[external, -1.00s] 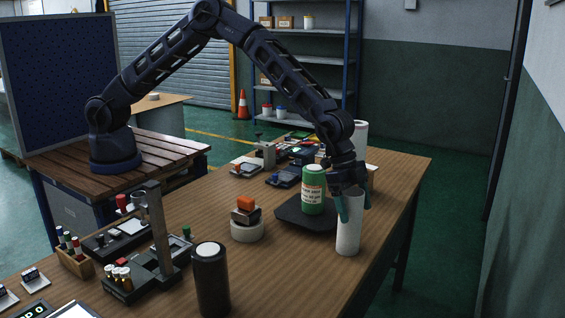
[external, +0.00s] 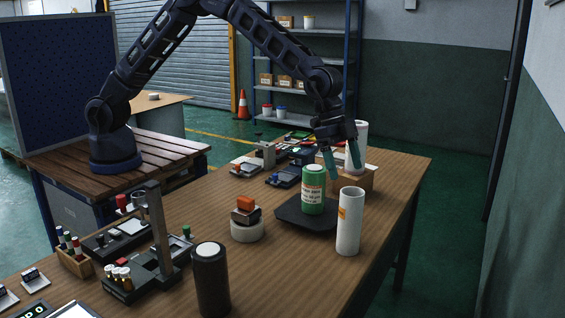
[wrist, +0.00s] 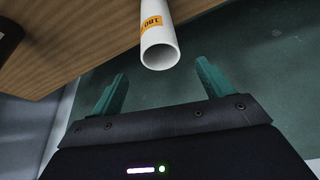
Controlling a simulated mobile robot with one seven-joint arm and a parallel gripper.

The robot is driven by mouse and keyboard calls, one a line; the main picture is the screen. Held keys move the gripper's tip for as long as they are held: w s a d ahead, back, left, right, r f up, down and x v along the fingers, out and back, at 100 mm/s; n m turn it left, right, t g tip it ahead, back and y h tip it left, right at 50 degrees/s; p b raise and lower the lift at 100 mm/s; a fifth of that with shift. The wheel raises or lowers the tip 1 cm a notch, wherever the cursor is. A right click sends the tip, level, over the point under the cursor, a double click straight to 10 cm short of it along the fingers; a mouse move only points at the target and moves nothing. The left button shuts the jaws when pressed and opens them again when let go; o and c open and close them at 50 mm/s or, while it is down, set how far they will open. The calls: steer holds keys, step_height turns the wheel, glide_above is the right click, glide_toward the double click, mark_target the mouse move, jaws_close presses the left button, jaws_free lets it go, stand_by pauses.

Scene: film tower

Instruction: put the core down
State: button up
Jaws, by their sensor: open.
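The core is a white hollow tube with an orange label (external: 348,222). It stands upright on the wooden table near its right edge, in front of and to the right of the green canister. It also shows in the wrist view (wrist: 159,42), with its open end towards the camera and beyond my fingertips. My gripper (external: 342,178) is open and empty, with its teal fingers above and behind the core, apart from it. In the wrist view the two fingers (wrist: 161,72) are spread wide with nothing between them.
A green labelled canister (external: 314,188) stands on a black pad (external: 291,215) left of the core. A white roll with stacked blocks (external: 247,231) and a dark cylinder (external: 211,280) stand nearer. A wooden box (external: 363,181) is behind. Table wood (external: 290,262) is bare at the front.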

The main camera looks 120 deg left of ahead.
steer(key=s+d+r+y, duration=0.1)
steer(key=s+d+r, duration=0.3)
steer(key=s+r, duration=0.95)
steer(key=s+d+r+y, duration=0.1)
steer(key=s+d+r, duration=0.3)
steer(key=s+r, duration=0.95)
steer(key=s+f+n, duration=0.1)
steer(key=s+f, duration=0.1)
steer(key=s, duration=1.6)
steer(key=s+f+n, duration=0.2)
steer(key=s+f, duration=0.1)
steer(key=s, duration=1.6)
steer(key=shift+d+f+h, duration=0.25)
steer(key=shift+d+h, duration=0.15)
